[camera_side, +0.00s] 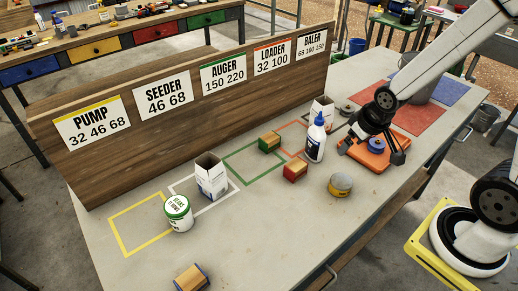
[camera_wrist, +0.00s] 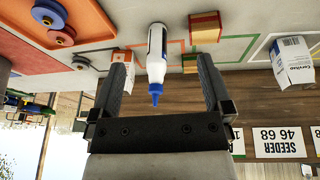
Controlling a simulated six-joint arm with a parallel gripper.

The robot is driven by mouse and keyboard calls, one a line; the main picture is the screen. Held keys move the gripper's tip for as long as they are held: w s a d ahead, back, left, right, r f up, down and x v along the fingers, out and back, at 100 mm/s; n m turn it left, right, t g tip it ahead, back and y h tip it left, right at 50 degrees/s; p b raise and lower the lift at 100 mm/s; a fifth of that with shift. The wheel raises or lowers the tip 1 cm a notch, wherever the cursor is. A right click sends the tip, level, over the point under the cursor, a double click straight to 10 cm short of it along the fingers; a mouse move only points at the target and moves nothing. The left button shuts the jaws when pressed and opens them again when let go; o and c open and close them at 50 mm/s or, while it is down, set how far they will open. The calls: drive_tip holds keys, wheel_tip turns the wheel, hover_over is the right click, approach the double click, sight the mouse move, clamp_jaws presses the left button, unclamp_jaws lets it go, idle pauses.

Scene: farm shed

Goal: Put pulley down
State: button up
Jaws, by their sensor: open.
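An orange tray (camera_side: 378,157) stands on the workbench, with a blue pulley (camera_side: 376,146) on it. Grey pulleys (camera_wrist: 81,62) lie off the tray's edge, beside a white carton. My gripper (camera_side: 372,153) is low at the tray in the side view. In the wrist view my gripper (camera_wrist: 160,62) has its fingers wide apart, with nothing held. The bottle seen between them stands farther off.
A white bottle with blue cap (camera_side: 315,140) stands left of my gripper. A labelled wooden board (camera_side: 190,125) runs behind the coloured outlines. The front left bench is mostly clear.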

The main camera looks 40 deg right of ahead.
drive_tip(key=s+a+r+g+y, duration=0.1)
drive_tip(key=s+a, duration=0.1)
drive_tip(key=a, duration=0.4)
drive_tip(key=shift+a+n, duration=0.15)
drive_tip(key=shift+n, duration=0.25)
